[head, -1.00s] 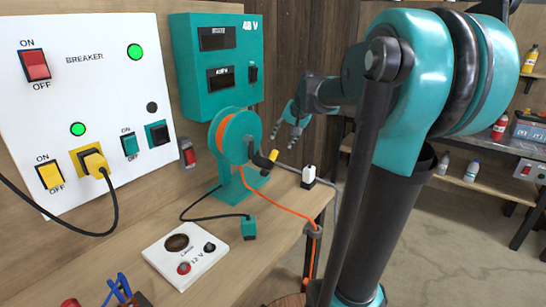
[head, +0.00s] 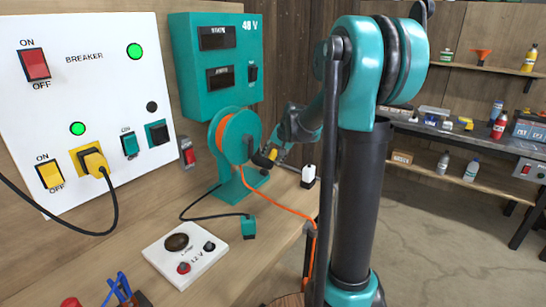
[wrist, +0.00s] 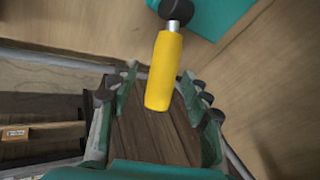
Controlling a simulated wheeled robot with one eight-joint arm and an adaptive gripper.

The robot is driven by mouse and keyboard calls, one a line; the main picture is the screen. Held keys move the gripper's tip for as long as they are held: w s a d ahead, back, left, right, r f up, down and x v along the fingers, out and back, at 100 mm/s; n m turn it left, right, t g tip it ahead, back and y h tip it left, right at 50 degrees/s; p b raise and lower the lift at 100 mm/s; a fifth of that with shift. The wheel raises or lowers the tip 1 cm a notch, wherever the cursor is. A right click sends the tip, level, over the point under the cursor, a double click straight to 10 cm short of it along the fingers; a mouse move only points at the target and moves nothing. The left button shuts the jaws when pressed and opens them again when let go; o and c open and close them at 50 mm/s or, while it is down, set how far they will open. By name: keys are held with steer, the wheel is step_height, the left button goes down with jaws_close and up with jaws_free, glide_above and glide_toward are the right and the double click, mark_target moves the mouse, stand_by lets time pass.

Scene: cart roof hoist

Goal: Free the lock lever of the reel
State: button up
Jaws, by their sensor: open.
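The teal reel (head: 233,140) with orange cable stands on the wooden bench in the head view. A yellow-gripped lever (head: 270,154) with a dark hub is on its right side; I take it for the lock lever. In the wrist view the yellow grip (wrist: 164,72) hangs from a silver pin and a black knob, with a teal part of the reel (wrist: 215,12) above. My gripper (wrist: 160,82) is open, its fingers on either side of the yellow grip's line. I cannot tell whether they touch it. In the head view my wrist partly hides the gripper near the lever.
A white breaker panel (head: 80,60) and a teal 48 V box (head: 217,100) stand behind the bench.

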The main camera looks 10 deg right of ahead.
jaws_close()
stand_by(0.3)
steer(key=shift+s+a+r+n+t+h, duration=0.3)
steer(key=shift+s+a+r+t+h, duration=0.1)
steer(key=shift+t+h, duration=0.15)
steer(key=shift+s+a+r+t+h, duration=0.1)
steer(key=shift+r+t+h, duration=0.2)
steer(key=shift+t, duration=0.25)
jaws_free()
